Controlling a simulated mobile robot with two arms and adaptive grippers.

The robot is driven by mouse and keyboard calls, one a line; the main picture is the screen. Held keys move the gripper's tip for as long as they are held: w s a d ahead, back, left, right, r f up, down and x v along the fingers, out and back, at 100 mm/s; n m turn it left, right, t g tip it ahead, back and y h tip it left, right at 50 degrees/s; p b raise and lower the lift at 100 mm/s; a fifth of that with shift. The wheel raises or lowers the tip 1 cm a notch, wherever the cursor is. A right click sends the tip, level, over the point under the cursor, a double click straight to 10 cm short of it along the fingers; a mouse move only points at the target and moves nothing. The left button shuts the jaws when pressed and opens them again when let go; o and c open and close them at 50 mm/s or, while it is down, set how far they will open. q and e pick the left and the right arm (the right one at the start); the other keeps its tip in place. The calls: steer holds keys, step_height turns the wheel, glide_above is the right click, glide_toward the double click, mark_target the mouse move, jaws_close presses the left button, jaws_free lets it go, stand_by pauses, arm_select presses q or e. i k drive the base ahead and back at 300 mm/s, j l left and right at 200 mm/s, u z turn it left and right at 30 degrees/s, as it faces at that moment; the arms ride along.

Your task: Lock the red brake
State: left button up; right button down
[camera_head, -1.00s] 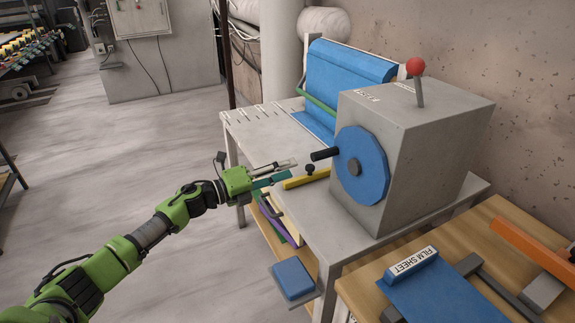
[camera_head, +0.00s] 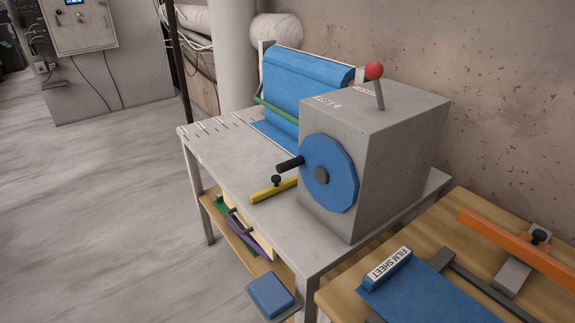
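The brake is a lever with a red ball knob (camera_head: 374,71) on a thin grey stem, standing on top of the grey machine box (camera_head: 395,150). The stem leans slightly to the left. A small label lies by its base, too small to read. The box's front carries a blue wheel (camera_head: 335,185) with a black crank handle (camera_head: 289,163). Neither of my grippers shows in the head view now.
The box stands on a grey table (camera_head: 222,160) with a blue film roll (camera_head: 310,85) behind and a yellow bar (camera_head: 268,192) in front. A blue pedal (camera_head: 271,296) sits low at the front. A wooden bench (camera_head: 450,235) with an orange arm (camera_head: 515,243) is at right. Floor at left is clear.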

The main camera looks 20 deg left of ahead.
mark_target(374, 70)
steer(key=i+j+z, duration=0.25)
steer(key=i+j, duration=0.15)
steer(key=j, duration=0.25)
steer(key=i+j+z, duration=0.1)
steer(key=j, duration=0.25)
steer(key=i+j+z, duration=0.1)
steer(key=j, duration=0.25)
steer(key=i+j+z, duration=0.15)
steer(key=j, duration=0.25)
steer(key=i+j+z, duration=0.1)
steer(key=i+j, duration=0.15)
steer(key=j, duration=0.15)
